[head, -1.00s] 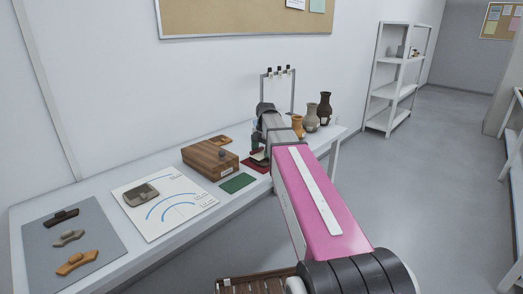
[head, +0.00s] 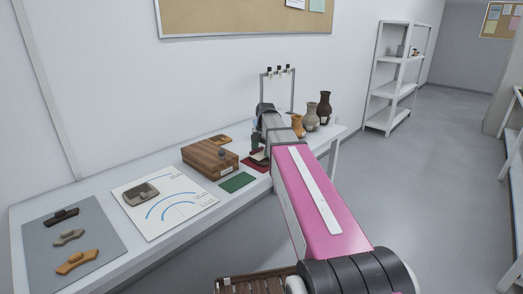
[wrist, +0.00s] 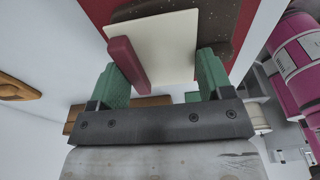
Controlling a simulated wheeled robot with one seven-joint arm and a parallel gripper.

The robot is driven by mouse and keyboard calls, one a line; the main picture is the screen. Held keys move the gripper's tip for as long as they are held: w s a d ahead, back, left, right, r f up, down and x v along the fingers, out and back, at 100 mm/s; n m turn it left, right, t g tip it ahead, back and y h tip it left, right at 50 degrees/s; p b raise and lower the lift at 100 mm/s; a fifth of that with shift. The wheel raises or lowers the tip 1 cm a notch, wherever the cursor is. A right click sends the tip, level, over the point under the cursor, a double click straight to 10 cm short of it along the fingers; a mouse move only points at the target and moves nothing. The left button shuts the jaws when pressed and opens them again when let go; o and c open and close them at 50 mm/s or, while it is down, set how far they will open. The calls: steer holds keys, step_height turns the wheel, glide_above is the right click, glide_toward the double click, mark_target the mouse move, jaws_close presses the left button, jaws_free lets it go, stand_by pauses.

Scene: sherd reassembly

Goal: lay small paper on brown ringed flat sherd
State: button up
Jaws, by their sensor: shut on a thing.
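The small paper (wrist: 165,40), a cream square with a dark red bar (wrist: 127,62) standing on it, is between the green fingers of my gripper (wrist: 160,60) in the wrist view. My gripper is shut on it. A dark brown speckled flat sherd (wrist: 222,22) lies behind the paper, which hides much of it; I cannot make out its rings. I cannot tell whether paper and sherd touch. In the head view my gripper (head: 258,149) is low over the dark red mat (head: 259,166), partly hidden by my arm.
Vases (head: 311,117) and a wire stand (head: 292,90) are behind. A grey mat (head: 95,222) with knobbed sherds and a white sheet (head: 185,207) lie leftward.

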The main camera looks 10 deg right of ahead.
steer(key=shift+s+a+f, duration=0.15)
steer(key=shift+f, duration=0.45)
steer(key=shift+c, duration=0.4)
steer(key=o, duration=1)
steer(key=c, duration=0.3)
